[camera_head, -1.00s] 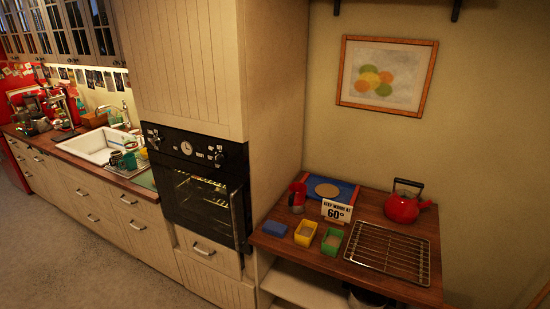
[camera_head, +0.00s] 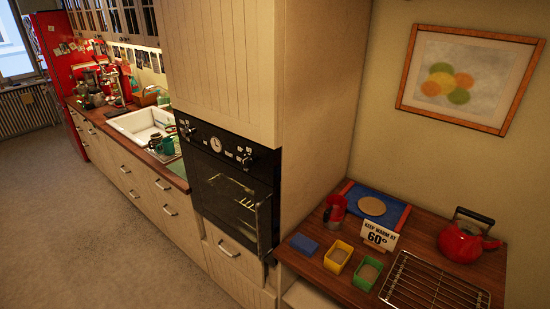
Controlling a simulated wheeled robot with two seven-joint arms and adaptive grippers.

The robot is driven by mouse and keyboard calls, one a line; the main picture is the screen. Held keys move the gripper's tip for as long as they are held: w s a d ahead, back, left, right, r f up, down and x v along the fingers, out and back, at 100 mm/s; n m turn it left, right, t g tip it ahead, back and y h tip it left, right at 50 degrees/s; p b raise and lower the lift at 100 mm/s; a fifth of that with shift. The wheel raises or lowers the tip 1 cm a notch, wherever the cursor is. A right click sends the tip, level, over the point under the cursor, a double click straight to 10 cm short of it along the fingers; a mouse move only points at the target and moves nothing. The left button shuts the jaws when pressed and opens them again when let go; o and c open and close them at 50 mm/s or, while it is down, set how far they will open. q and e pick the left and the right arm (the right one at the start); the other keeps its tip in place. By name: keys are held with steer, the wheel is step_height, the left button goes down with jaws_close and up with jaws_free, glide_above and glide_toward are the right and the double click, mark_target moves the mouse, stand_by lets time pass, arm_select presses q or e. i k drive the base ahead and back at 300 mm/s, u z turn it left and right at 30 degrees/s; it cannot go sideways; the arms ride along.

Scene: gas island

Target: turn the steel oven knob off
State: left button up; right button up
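The black built-in oven (camera_head: 225,172) is set in a tall cream cabinet, left of the picture's middle. Its upper panel carries a round white clock (camera_head: 215,144). A small steel-looking knob (camera_head: 247,158) sits right of the clock, and another knob (camera_head: 188,131) sits to its left. The knobs are too small to tell their settings. Neither of my grippers is in view.
A wooden side table (camera_head: 345,288) at right holds a red kettle (camera_head: 463,240), a wire rack (camera_head: 435,284), a "keep warm at 60°" sign (camera_head: 380,235) and small bins. A counter with a white sink (camera_head: 140,122) runs left. The grey floor (camera_head: 90,230) at left is clear.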

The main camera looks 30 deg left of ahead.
mark_target(186, 133)
steer(key=u, duration=0.55)
steer(key=i, duration=0.85)
steer(key=u, duration=0.7)
